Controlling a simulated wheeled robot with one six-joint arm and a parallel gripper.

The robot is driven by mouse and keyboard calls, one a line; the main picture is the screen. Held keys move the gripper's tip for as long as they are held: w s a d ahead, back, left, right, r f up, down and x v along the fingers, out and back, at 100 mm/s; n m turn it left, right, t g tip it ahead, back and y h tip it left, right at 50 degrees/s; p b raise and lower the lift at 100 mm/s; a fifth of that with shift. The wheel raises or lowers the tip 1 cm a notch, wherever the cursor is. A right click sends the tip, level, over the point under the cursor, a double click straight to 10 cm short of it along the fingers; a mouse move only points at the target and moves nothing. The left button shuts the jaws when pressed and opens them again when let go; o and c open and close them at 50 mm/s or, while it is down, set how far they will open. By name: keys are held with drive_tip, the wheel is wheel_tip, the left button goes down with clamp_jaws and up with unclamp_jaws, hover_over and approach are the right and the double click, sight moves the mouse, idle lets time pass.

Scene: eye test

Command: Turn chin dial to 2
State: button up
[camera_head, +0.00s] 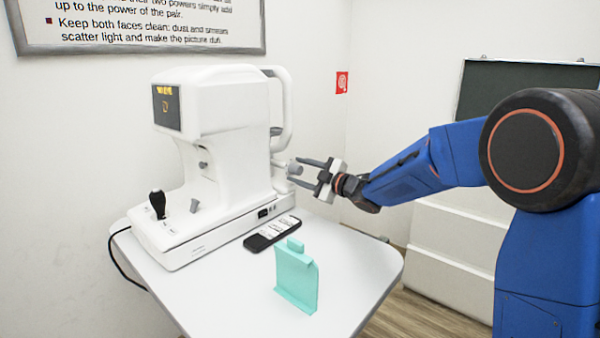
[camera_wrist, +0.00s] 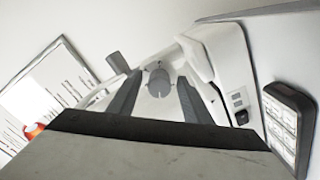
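The white eye-test machine (camera_head: 225,130) stands on the white table. A small grey round dial (camera_head: 294,168) sticks out on its right side, by the chin rest frame. In the wrist view the dial (camera_wrist: 158,84) faces me and shows a small notch at its lower edge; I can read no number on it. My gripper (camera_head: 297,173) is open, its two dark fingers pointing at the machine. In the wrist view its fingers (camera_wrist: 159,92) lie on either side of the dial, with gaps visible. I cannot tell how far the fingertips reach over it.
A black device with white labels (camera_head: 272,233) lies beside the machine's base. A teal stand (camera_head: 297,276) is upright on the table (camera_head: 365,262) nearer me. A black joystick (camera_head: 157,203) is at the machine's left. The table's right part is clear.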

drive_tip(key=v, duration=1.7)
drive_tip(key=shift+s+d, duration=0.15)
drive_tip(key=shift+d, duration=0.05)
drive_tip(key=s+d+r+m+t+h, duration=0.2)
drive_tip(key=d+m+t+h, duration=0.2)
drive_tip(key=d+m+h, duration=0.5)
drive_tip(key=s+d+f+m+g+h, duration=0.25)
drive_tip(key=s+d+m+h, duration=0.25)
drive_tip(key=s+d, duration=0.5)
drive_tip(key=s+f+m+g, duration=0.3)
drive_tip(key=s+f, duration=0.3)
drive_tip(key=s, duration=0.8)
drive_tip(key=s+d+f+m+g, duration=0.1)
drive_tip(key=s+f+m+g, duration=0.2)
drive_tip(key=s+f, duration=0.4)
drive_tip(key=s+g, duration=0.1)
drive_tip(key=s, duration=0.6)
drive_tip(key=shift+m+g, duration=0.35)
drive_tip(key=shift+m, duration=0.05)
